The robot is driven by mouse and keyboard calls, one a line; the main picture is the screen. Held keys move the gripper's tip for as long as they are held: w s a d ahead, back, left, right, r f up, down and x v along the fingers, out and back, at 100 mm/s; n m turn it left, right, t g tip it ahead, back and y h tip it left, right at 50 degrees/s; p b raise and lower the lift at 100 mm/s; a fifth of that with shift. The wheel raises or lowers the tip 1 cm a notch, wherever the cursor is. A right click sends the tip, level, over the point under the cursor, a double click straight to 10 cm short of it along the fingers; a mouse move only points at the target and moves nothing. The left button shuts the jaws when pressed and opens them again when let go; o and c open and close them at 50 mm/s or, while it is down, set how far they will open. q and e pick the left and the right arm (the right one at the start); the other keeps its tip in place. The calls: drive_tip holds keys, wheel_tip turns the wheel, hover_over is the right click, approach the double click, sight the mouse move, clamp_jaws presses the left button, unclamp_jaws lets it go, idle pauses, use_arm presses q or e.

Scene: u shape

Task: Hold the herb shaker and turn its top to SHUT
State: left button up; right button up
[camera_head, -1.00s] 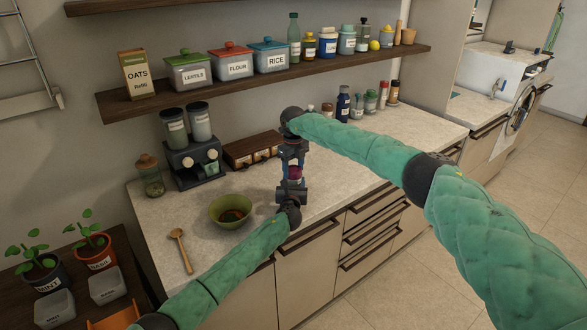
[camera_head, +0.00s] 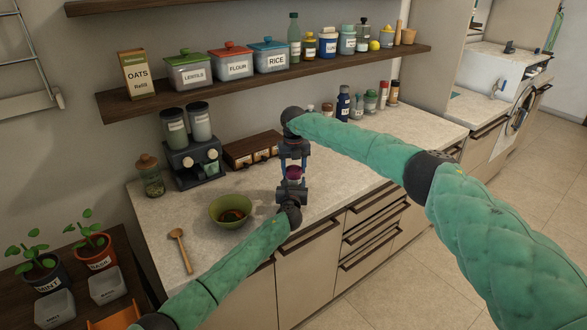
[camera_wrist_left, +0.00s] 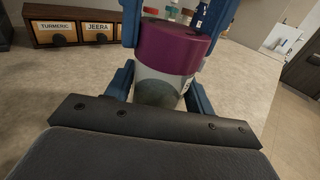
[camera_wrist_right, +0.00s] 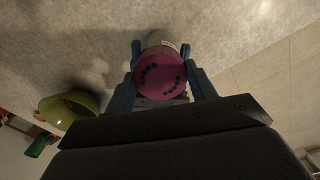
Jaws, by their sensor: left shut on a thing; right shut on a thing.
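The herb shaker has a purple top (camera_head: 294,172) and a pale, see-through body (camera_wrist_left: 158,88) with greenish contents. It stands roughly upright between my two grippers over the counter's front part. My left gripper (camera_head: 293,187) comes from below and is shut on the shaker's body, its blue fingers on both sides in the left wrist view. My right gripper (camera_head: 293,158) comes from above and is shut on the purple top. In the right wrist view, the top (camera_wrist_right: 160,74) shows two curved rows of dark holes. No SHUT mark is readable.
A green bowl (camera_head: 231,209) and wooden spoon (camera_head: 180,249) lie left of my grippers. A wooden spice drawer box (camera_head: 252,149) and a grey dispenser (camera_head: 194,163) stand behind. A shelf (camera_head: 118,108) with jars runs above. The counter to the right is mostly clear.

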sight(294, 169)
drive_tip(key=o, duration=1)
wheel_tip(294, 169, up, 12)
idle(0.3)
